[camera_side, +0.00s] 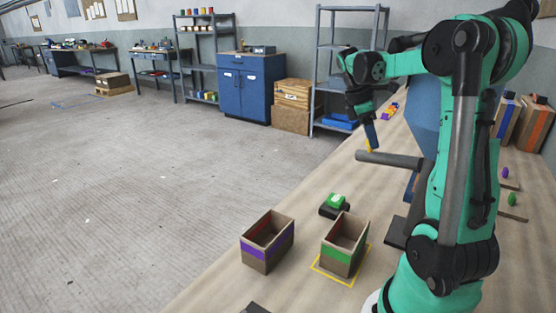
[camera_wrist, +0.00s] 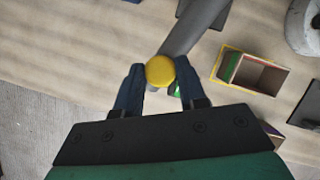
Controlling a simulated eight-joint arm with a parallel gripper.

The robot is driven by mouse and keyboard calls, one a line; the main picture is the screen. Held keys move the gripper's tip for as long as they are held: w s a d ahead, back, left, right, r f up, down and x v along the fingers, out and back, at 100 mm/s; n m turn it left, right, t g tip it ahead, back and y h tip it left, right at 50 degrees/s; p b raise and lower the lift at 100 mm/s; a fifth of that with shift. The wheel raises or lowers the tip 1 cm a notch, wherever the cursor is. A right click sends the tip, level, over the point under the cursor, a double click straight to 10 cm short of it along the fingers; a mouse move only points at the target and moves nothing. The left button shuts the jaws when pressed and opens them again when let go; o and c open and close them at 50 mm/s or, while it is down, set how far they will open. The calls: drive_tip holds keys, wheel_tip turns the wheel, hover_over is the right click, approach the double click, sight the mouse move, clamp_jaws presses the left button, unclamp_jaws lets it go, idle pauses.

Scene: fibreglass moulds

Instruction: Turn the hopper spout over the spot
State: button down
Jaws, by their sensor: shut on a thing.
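The grey spout (camera_side: 392,160) is a tube that sticks out to the left from the blue hopper (camera_side: 424,118), partly hidden behind my arm. Its free end is over the table, well behind the yellow-outlined spot (camera_side: 330,278). A green-banded bin (camera_side: 345,245) stands in that outline. My gripper (camera_side: 370,140) points down and is shut on the yellow knob (camera_side: 369,148) near the spout's free end. In the wrist view the round yellow knob (camera_wrist: 160,71) sits between my fingers, the spout (camera_wrist: 190,32) runs up behind it, and the green-banded bin (camera_wrist: 257,74) is to the right.
A purple-banded bin (camera_side: 267,242) stands left of the green-banded one. Small coloured items (camera_side: 390,110) lie farther back. The table is clear between the spout and the green block.

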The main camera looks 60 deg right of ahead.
drive_tip(key=shift+w+a+n+h, duration=0.25)
drive_tip(key=shift+a+n+h, duration=0.15)
drive_tip(key=shift+a+n, duration=0.6)
drive_tip(key=s+a+n+t+h, duration=0.1)
drive_tip(key=s+a+n+t, duration=0.2)
drive_tip(key=a+n, duration=0.7)
drive_tip(key=shift+s+a+n+t+h, duration=0.3)
drive_tip(key=shift+s+a+t+h, duration=0.1)
drive_tip(key=shift+a, duration=0.6)
drive_tip(key=c, duration=0.5)
unclamp_jaws()
drive_tip(key=shift+r, duration=0.1)
drive_tip(key=shift+v, duration=2.75)
